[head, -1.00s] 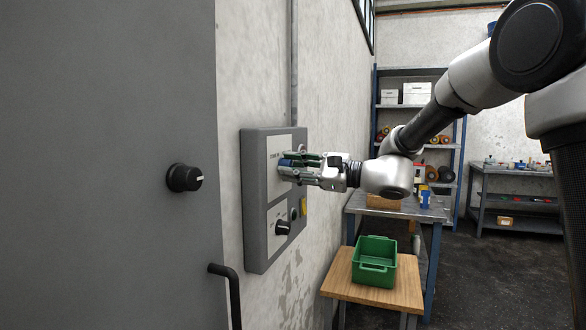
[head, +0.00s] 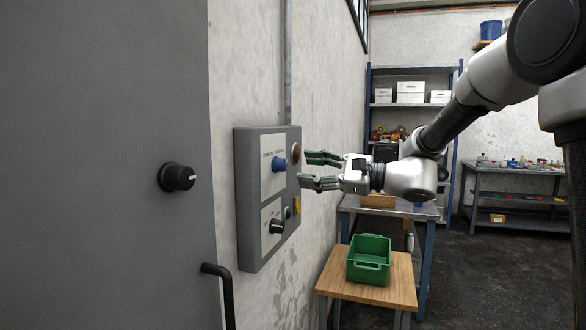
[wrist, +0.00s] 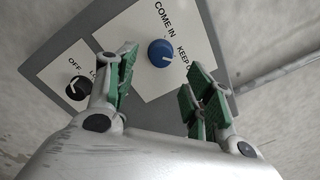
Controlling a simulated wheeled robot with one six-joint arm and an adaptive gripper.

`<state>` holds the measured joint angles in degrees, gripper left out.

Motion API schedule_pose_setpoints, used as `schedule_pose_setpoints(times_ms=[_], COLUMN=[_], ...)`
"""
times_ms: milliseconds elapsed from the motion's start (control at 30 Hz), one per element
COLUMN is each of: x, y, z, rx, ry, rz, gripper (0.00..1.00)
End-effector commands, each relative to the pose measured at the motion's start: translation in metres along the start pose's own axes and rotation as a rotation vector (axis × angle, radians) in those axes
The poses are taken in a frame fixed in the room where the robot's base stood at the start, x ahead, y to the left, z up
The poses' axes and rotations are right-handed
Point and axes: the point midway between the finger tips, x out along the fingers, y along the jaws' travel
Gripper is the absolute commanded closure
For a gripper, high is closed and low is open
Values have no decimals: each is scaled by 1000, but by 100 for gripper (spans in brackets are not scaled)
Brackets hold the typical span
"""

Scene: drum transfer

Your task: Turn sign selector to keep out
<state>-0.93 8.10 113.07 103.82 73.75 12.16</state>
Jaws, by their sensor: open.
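The sign selector is a blue knob (head: 279,164) on the white upper plate of a grey wall box (head: 250,200). In the wrist view the blue knob (wrist: 161,53) sits between the labels COME IN and KEEP O…, the latter partly hidden by a finger. A small pale mark shows on the knob's lower edge, toward the KEEP OUT side; its exact setting is hard to tell. My gripper (head: 306,169) is open and empty, to the right of the knob and apart from it. Its green-padded fingers (wrist: 162,70) stand either side of the knob in the wrist view.
Below on the box is a black knob (head: 276,226), labelled OFF in the wrist view, with a yellow part (head: 297,205) beside it. A reddish button (head: 296,152) is near my upper finger. A grey door with a black knob (head: 177,177) stands left. A green crate (head: 369,261) sits on a low table.

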Motion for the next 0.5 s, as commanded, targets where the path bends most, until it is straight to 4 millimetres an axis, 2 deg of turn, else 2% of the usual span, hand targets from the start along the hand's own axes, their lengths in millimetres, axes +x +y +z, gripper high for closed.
schedule_pose_setpoints(times_ms=[100,200,333,500], x=[-26,-42,-53,-56], y=[-1,-1,0,0], z=[-1,0,0,0], rx=[0,0,0,1], ry=[2,2,1,-1], rz=[-3,-2,-1,0], gripper=[48,48,48,48])
